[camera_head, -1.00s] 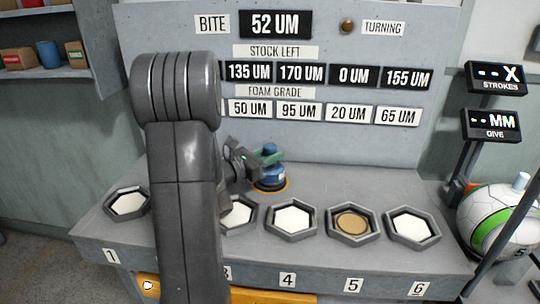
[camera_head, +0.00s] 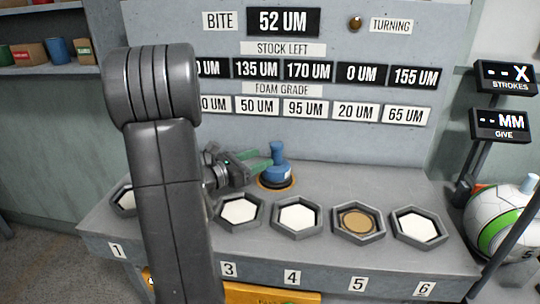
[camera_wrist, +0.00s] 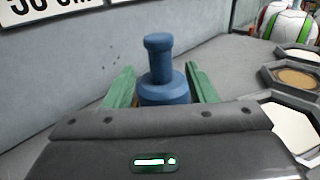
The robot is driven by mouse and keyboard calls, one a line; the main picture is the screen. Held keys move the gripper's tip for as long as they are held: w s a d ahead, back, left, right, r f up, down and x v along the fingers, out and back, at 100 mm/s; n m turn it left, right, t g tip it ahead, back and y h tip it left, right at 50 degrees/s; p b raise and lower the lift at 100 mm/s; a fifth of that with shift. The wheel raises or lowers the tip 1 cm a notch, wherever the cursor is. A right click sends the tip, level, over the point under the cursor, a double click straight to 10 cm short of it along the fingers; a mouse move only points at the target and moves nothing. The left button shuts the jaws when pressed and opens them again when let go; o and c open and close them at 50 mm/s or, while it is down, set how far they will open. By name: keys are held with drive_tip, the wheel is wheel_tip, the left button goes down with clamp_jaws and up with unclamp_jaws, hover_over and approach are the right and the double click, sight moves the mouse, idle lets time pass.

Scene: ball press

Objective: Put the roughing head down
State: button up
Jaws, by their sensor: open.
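The roughing head, a blue knobbed tool (camera_head: 277,168), stands upright on a round orange-rimmed spot (camera_head: 262,183) at the back of the grey bench. In the wrist view the blue tool (camera_wrist: 158,75) is straight ahead, with the green fingers of my gripper (camera_wrist: 158,92) spread on both sides of it. In the head view my gripper (camera_head: 262,161) is just left of the tool, with its fingers reaching toward it. The gripper is open. Whether a finger touches the tool I cannot tell.
Hexagonal trays line the bench front; one (camera_head: 359,222) holds a tan disc, others white pads. My arm hides part of the row. A panel with number plates (camera_head: 283,22) stands behind. A white-green ball (camera_head: 500,222) sits at right beside the display posts.

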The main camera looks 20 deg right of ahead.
drive_tip(key=shift+v, duration=2.6)
